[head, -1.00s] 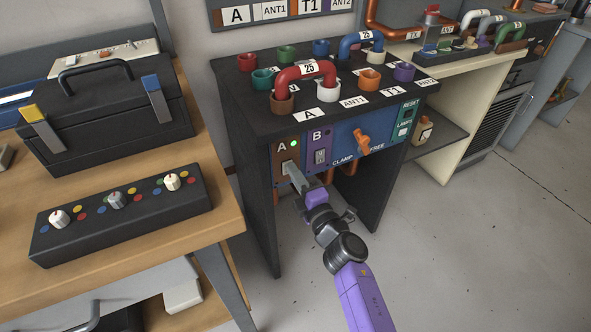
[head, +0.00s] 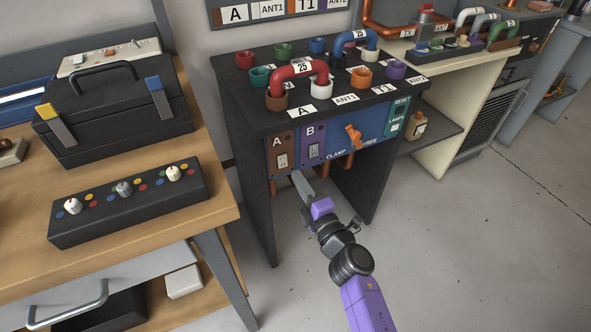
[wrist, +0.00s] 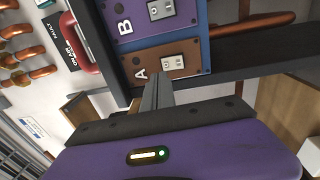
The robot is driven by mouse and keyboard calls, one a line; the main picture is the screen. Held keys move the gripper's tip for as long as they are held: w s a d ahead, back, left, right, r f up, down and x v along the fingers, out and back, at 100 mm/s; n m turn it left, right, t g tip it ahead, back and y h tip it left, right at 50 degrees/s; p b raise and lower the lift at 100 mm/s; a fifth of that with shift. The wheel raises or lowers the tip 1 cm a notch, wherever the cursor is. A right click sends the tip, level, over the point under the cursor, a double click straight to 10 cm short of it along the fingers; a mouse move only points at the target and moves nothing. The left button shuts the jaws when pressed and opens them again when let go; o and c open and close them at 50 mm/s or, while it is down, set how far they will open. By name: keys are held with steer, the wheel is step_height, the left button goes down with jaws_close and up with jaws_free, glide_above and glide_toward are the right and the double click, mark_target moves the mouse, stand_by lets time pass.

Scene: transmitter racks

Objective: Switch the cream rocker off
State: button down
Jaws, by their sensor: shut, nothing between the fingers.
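The cream rocker (head: 282,160) sits on the brown plate marked A (head: 276,146) at the left of the black cabinet's front panel. In the wrist view the rocker (wrist: 167,65) is in plain sight on plate A, and the small lamp near the letter is dark. My gripper (head: 296,174) is shut and empty, just in front of and a little below the rocker, apparently apart from it. In the wrist view its closed fingertips (wrist: 157,80) point at the area beside the rocker.
A rocker on the purple plate B (head: 312,150) is just to the right. An orange clamp lever (head: 354,136) and a green reset plate (head: 397,119) lie further right. Coloured sockets and a red pipe link (head: 299,70) stand on the cabinet top. The wooden bench (head: 212,208) is at left.

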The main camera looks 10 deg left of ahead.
steer(key=p+v, duration=0.2)
steer(key=v, duration=0.5)
steer(key=shift+r+p, duration=0.35)
steer(key=shift+r, duration=0.25)
step_height(320, 180, up, 5)
steer(key=d+m+t+h, duration=0.1)
steer(key=d+m+t, duration=0.1)
steer(key=m, duration=0.2)
steer(key=s+d+r+m+g+h+p, duration=0.1)
steer(key=s+d+m, duration=0.6)
steer(key=s, duration=0.7)
steer(key=s+d+r+m+g+h+p, duration=0.1)
steer(key=s+d+r+m+h+p, duration=0.3)
steer(key=s, duration=1)
steer(key=s+d+r+m+h+p, duration=0.3)
steer(key=s+d+r+m, duration=0.4)
steer(key=s, duration=0.7)
steer(key=d+m+h, duration=0.1)
steer(key=d+m, duration=0.1)
steer(key=d, duration=0.1)
steer(key=shift+s+r+m+g+h, duration=0.2)
steer(key=shift+s+m+g+h, duration=0.1)
steer(key=shift+m+g, duration=0.1)
